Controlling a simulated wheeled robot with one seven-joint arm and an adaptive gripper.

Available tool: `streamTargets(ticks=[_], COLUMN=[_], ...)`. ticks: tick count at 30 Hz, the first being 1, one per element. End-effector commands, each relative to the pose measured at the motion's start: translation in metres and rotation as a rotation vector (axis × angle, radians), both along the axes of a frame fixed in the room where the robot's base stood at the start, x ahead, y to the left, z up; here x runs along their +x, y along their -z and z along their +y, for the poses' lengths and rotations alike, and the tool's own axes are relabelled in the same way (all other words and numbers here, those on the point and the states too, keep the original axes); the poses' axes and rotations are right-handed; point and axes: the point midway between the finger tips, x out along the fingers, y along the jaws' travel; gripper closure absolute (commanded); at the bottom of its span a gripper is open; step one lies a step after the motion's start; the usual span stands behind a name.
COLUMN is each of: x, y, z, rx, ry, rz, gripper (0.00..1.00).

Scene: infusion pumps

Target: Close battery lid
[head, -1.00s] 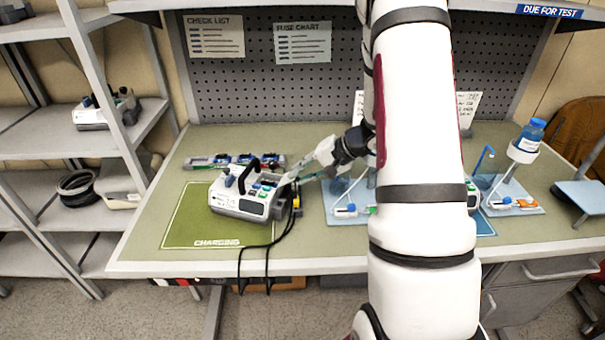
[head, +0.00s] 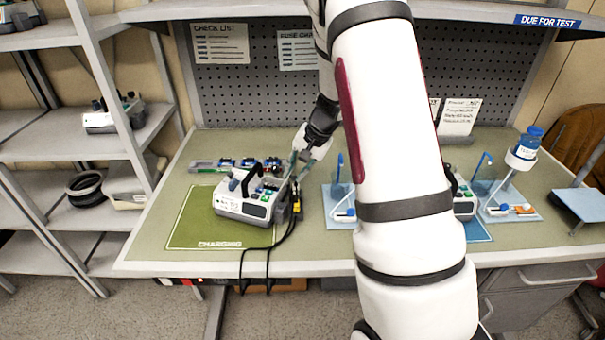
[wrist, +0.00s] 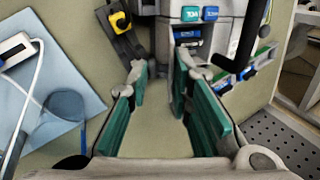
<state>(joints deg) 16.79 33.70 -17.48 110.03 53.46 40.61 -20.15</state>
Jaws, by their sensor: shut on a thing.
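The white infusion pump (head: 248,205) with a black handle stands on the green charging mat (head: 195,225). In the wrist view the pump (wrist: 212,30) is at the top, and a blue-labelled battery (wrist: 187,33) shows in its open battery bay. A narrow grey battery lid (wrist: 178,85) stands out from the bay, close against the right finger. My gripper (head: 297,168) is at the pump's right rear side. In the wrist view my gripper (wrist: 160,68) has its green-padded fingers some way apart around the lid area; the contact is partly hidden.
A dark bracket with a yellow knob (wrist: 120,20) sits beside the left finger. Black cables (head: 268,255) hang over the table's front edge. A battery rack (head: 235,164) lies behind the pump.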

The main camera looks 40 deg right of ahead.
Motion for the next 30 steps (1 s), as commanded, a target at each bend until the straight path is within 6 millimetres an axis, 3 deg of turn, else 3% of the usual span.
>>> streamTargets(ticks=[11, 30], x=[0.025, 0.057], y=[-0.009, -0.003], z=[0.018, 0.040], rx=[-0.218, -0.541], ry=[-0.009, 0.003], rz=[0.284, 0.728], gripper=[1.00, 1.00])
